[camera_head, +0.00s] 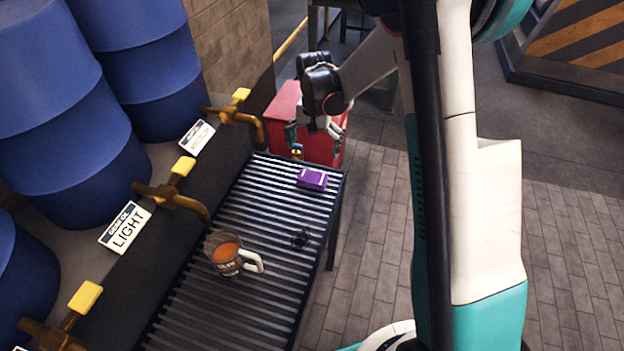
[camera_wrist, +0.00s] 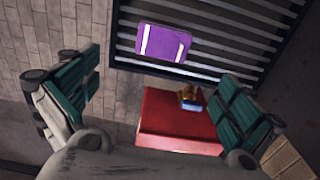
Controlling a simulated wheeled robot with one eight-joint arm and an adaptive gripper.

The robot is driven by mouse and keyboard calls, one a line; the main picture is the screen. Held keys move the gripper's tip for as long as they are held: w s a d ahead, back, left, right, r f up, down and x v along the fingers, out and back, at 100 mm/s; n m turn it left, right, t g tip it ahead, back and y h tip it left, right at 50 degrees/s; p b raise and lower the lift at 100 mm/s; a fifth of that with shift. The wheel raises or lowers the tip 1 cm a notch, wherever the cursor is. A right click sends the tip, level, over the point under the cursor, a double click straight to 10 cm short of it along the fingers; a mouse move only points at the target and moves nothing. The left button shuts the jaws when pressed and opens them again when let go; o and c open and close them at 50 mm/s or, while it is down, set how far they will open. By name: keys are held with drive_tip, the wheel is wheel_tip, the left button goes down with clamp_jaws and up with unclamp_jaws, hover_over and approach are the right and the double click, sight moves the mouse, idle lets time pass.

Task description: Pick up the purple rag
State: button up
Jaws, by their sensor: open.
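The purple rag (camera_head: 312,178) is a folded block with light stripes, lying on the far end of the slatted metal rack (camera_head: 237,304). In the wrist view the rag (camera_wrist: 163,42) lies at the top, beyond and between my fingertips, near the rack's edge. My gripper (camera_head: 317,130) hangs above the far end of the rack, a little beyond the rag. In the wrist view my gripper (camera_wrist: 160,80) has its fingers spread wide, with nothing between them. The gripper does not touch the rag.
Brass taps (camera_head: 168,198) overhang the left side.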

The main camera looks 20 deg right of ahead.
drive_tip(key=b, duration=0.2)
hover_over(312, 176)
drive_tip(key=f, duration=0.7)
drive_tip(key=shift+s+d+f, duration=0.1)
drive_tip(key=shift+s+d, duration=0.1)
drive_tip(key=shift+d, duration=0.05)
drive_tip(key=f+b, duration=0.1)
drive_tip(key=f, duration=0.1)
drive_tip(key=f+b, duration=0.1)
drive_tip(key=f, duration=0.2)
drive_tip(key=shift+w+a+f+b, duration=0.1)
drive_tip(key=shift+w+a+b, duration=0.1)
drive_tip(key=shift+b, duration=0.15)
drive_tip(key=shift+s, duration=0.1)
drive_tip(key=c, duration=1.1)
